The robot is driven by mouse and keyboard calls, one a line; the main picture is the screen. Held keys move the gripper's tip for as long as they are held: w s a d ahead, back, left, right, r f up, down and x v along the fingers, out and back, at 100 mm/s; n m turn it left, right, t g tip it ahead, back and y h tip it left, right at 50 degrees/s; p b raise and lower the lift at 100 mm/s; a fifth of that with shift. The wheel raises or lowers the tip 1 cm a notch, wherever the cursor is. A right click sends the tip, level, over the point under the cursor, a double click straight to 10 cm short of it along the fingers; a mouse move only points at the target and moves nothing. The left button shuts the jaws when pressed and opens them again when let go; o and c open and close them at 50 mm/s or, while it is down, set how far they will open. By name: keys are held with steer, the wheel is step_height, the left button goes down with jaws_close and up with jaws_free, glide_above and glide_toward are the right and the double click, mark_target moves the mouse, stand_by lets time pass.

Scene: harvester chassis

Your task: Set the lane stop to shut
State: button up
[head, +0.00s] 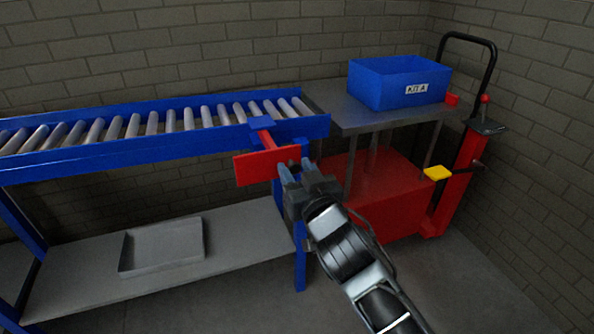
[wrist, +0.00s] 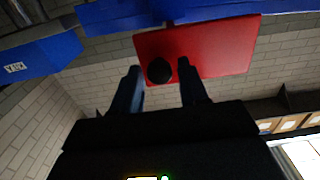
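The lane stop (head: 258,168) is a red plate hanging at the right end of the blue roller conveyor, with a red bar running up to a blue bracket. It also shows in the wrist view (wrist: 215,45), with a black round knob (wrist: 159,70) on its face. My gripper (head: 296,168) is at the plate's right end. In the wrist view its two fingers (wrist: 160,78) are apart, one on each side of the knob, with gaps showing. I cannot tell how deep the knob sits between them.
The roller conveyor (head: 60,160) runs off to the left, with a grey tray (head: 160,247) on its lower shelf. A red lift cart (head: 360,110) stands at the conveyor's right end, carrying a blue KIT A bin (head: 398,82). A yellow pedal (head: 437,173) juts from the cart.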

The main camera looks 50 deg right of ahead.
jaws_close()
stand_by(0.3)
steer(key=x, duration=1)
steer(key=shift+w, duration=0.2)
steer(key=shift+d, duration=0.15)
steer(key=shift+o, duration=0.8)
jaws_free()
